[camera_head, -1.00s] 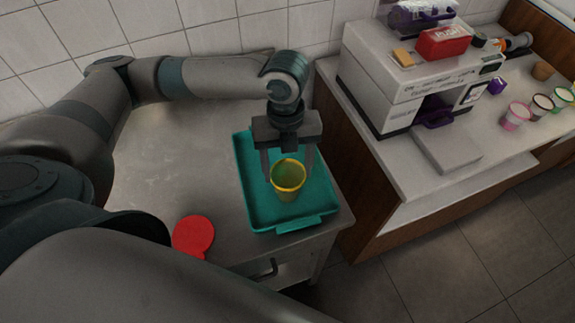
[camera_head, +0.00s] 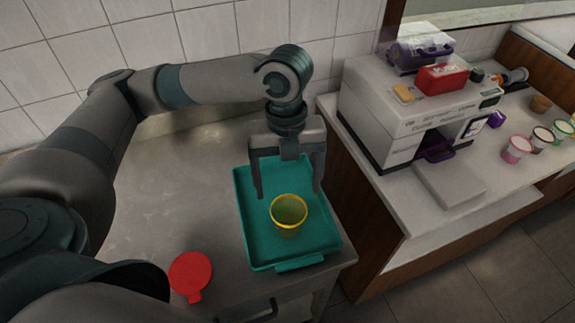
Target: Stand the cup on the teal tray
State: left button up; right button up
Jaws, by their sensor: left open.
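The yellow-rimmed, greenish cup (camera_head: 288,214) stands upright on the teal tray (camera_head: 258,252), near the tray's middle. The tray lies on the metal table by its right edge. My left gripper (camera_head: 288,194) is open, its two fingers pointing down above the tray. The fingers are behind and above the cup, apart from it, and hold nothing. My right gripper is not in view.
A red lid-like disc (camera_head: 190,272) lies on the metal table (camera_head: 175,185) left of the tray. To the right, a white machine (camera_head: 400,105) stands on a counter with several small cups (camera_head: 517,149). A tiled wall is behind.

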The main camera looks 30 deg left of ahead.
pick_arm(q)
jog(key=shift+w+a+r+b, duration=0.1)
jog(key=shift+w+r+b, duration=0.1)
jog(key=shift+r, duration=1.15)
jog(key=shift+w+a+r+b, duration=0.1)
jog(key=shift+r+b, duration=0.1)
jog(key=shift+r, duration=1.15)
jog(key=shift+s+f, duration=0.1)
jog(key=shift+s, duration=0.05)
